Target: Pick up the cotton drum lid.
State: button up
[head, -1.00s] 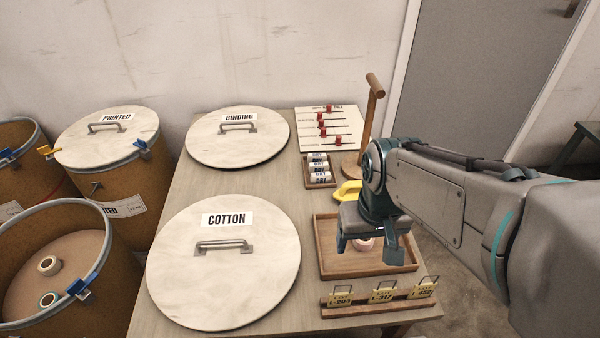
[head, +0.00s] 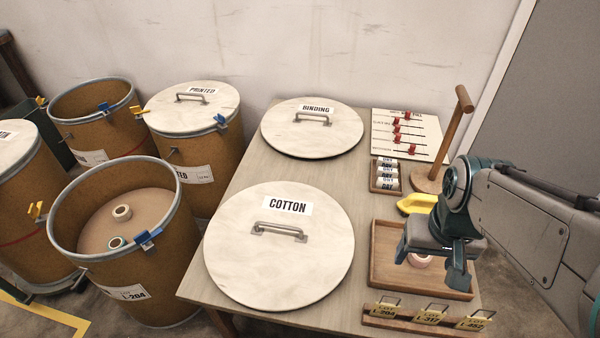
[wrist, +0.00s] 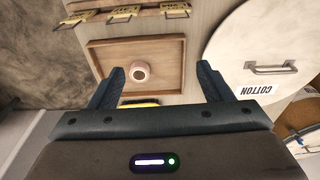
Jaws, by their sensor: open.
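The cotton drum lid (head: 279,272) is a round, pale disc lying flat on the table, with a COTTON label and a metal bar handle (head: 279,231). It also shows at the right of the wrist view (wrist: 259,38), with its handle (wrist: 271,68). My gripper (head: 432,264) is open and empty above the wooden tray, to the right of the lid and apart from it. Its two spread fingers show in the wrist view (wrist: 161,88), with a pinkish tape roll (wrist: 140,72) in the tray between and beyond them.
The wooden tray (head: 380,272) and a rack of yellow lot tags (head: 430,315) are right of the lid. The binding lid (head: 312,138) lies behind. A wooden post (head: 453,135) stands at the back right. An open drum (head: 178,262) stands left of the table.

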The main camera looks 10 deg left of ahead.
aim_at(279, 246)
jog(key=k, duration=0.5)
jog(key=z, duration=2.95)
jog(key=k, duration=1.85)
jog(key=u, duration=2.3)
jog(key=i, duration=0.5)
jog(key=z, duration=0.1)
